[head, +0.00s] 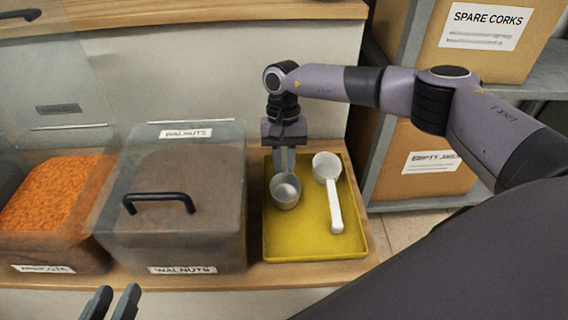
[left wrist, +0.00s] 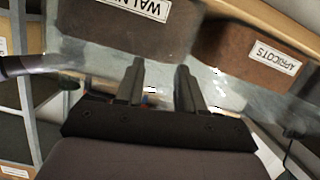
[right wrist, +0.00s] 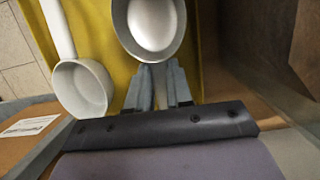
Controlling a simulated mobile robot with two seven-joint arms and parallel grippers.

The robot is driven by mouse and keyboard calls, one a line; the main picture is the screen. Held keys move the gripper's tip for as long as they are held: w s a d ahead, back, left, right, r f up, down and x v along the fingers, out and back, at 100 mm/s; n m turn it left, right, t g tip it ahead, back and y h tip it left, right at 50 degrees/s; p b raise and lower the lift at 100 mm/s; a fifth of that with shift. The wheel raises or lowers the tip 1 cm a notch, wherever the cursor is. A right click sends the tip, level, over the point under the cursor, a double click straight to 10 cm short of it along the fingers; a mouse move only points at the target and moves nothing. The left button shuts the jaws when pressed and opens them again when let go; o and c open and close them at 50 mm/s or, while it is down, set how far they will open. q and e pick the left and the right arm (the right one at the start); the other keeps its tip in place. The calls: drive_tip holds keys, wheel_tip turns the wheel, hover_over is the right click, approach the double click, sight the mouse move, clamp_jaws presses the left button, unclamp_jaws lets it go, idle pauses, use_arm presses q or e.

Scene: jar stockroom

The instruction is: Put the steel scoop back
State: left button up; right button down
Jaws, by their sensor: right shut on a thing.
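The steel scoop (head: 285,190) is a round metal cup at the left side of the yellow tray (head: 300,245). My right gripper (head: 284,168) points down over the tray and is shut on the scoop; the grasped part is mostly hidden by the fingers. In the right wrist view the scoop (right wrist: 150,22) shows just beyond the fingertips (right wrist: 158,88). I cannot tell if it touches the tray floor. My left gripper (head: 110,303) is at the bottom edge of the head view. In the left wrist view its fingers (left wrist: 158,85) stand apart, empty.
A white scoop (head: 330,185) lies on the tray's right side. Left of the tray stands a lidded walnuts bin (head: 190,235), then an orange-filled apricots bin (head: 55,200) with its lid raised. Shelves with cardboard boxes (head: 425,160) are at the right.

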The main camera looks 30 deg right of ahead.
drive_tip(key=shift+f, duration=0.1)
drive_tip(key=c, duration=1.3)
unclamp_jaws()
drive_tip(key=shift+o, duration=1.4)
